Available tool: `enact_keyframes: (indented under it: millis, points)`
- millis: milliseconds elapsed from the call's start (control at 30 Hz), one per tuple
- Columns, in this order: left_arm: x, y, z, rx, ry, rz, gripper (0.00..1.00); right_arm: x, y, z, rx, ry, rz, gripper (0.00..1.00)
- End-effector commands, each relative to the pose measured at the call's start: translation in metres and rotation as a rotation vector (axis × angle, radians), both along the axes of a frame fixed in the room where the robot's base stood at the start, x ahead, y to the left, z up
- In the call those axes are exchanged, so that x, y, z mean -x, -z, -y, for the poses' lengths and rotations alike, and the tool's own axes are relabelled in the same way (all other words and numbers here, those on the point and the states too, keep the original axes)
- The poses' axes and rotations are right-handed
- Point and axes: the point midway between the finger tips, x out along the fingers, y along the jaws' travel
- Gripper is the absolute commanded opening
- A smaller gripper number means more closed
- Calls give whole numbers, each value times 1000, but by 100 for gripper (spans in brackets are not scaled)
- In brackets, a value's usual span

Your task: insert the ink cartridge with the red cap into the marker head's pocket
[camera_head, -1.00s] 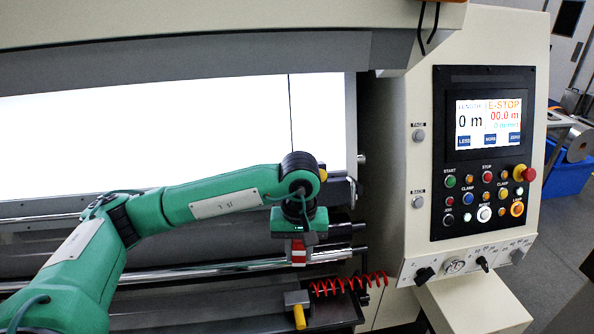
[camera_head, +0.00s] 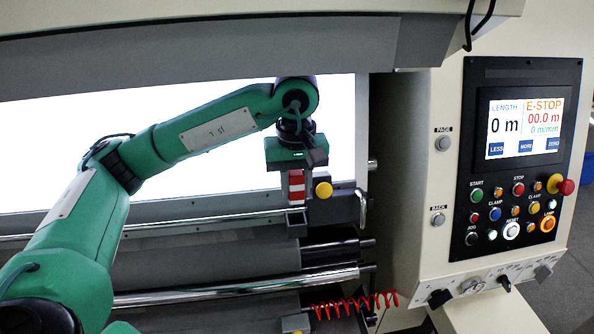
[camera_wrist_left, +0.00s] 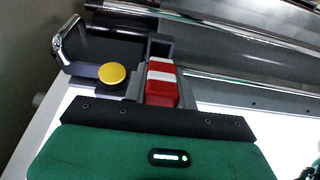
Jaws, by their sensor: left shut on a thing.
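My left gripper (camera_head: 296,174), at the end of the green arm, is shut on the ink cartridge (camera_head: 297,186), a red block with white bands. The cartridge points downward in the head view. A small grey block with a dark opening (camera_head: 296,217), apparently the marker head's pocket, is just below the cartridge. In the left wrist view the cartridge (camera_wrist_left: 160,83) stands out past the dark gripper edge (camera_wrist_left: 158,118), beside a grey bracket (camera_wrist_left: 160,47). I cannot tell whether the cartridge touches the pocket. My right gripper is not in view.
A yellow knob (camera_head: 323,190) is close to the right of the cartridge. A bent metal handle (camera_head: 362,207) and the control panel (camera_head: 513,160) are further right. Chrome and dark rollers and a red coiled hose (camera_head: 355,305) lie below. The bright lit panel (camera_head: 190,170) is behind.

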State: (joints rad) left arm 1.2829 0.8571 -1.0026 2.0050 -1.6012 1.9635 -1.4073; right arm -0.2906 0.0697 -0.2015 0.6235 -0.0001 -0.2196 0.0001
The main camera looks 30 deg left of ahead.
Motion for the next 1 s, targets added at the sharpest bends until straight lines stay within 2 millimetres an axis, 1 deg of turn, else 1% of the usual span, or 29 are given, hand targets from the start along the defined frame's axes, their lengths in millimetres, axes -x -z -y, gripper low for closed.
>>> enact_keyframes:
  millis: [167,400,567,800,900,1000]
  points:
    - [0,1,0,0,0,0,5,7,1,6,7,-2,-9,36]
    - [0,11,0,1,0,-1,5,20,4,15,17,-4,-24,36]
    - [0,22,0,0,0,-1,5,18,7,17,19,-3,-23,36]
    - [1,41,0,1,0,-1,5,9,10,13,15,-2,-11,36]
    - [0,49,0,1,0,1,5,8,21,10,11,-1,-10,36]
    - [0,52,0,1,0,1,5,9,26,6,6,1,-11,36]
